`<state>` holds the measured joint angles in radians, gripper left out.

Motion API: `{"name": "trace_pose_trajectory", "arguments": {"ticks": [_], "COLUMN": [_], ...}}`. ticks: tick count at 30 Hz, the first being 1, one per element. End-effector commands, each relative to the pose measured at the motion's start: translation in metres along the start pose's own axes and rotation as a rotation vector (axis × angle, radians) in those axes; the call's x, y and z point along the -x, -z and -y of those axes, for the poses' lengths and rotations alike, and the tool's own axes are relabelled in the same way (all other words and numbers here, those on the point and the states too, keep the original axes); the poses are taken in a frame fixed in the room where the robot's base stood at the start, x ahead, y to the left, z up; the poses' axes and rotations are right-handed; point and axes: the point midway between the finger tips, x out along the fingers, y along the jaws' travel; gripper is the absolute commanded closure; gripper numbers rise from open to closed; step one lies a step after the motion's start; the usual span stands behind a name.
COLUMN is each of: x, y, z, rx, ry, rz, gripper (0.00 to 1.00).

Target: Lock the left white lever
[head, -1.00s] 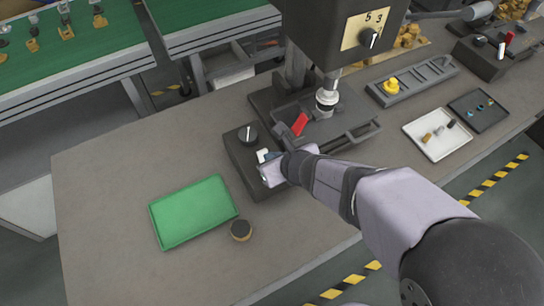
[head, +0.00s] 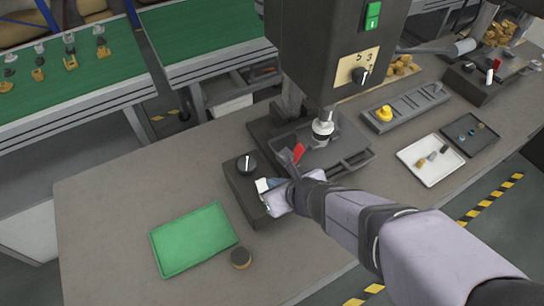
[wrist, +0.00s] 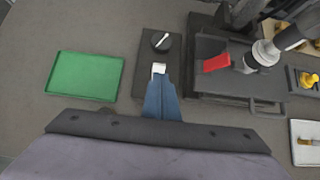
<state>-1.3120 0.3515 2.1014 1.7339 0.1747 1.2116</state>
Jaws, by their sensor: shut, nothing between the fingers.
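The left white lever (head: 262,185) is on a dark control box (head: 238,188) beside the press; in the wrist view the lever (wrist: 158,68) shows just beyond my fingertips. My gripper (head: 270,184) is shut and empty, right at the lever. In the wrist view its blue fingers (wrist: 159,79) overlap the lower edge of the lever, and I cannot tell whether they touch it. The fingers and wrist hide the lower part of the control box.
A black knob (head: 247,164) is on the same box, behind the lever. A green tray (head: 194,240) and a small round puck (head: 241,258) are to the left and front. The table's left part is clear.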

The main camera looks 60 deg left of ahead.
Motion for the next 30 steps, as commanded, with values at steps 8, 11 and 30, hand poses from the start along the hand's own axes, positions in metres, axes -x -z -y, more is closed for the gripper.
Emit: {"name": "trace_pose_trajectory", "arguments": {"ticks": [8,11,30], "x": [0.025,0.029,0.034], "y": [-0.035,-0.042,-0.051], "z": [0.000,0.000,0.000], "rx": [0.001,0.001,0.001], "ry": [0.000,0.000,0.000], "rz": [-0.001,-0.001,-0.001], "gripper": [1.00,1.00,1.00]}}
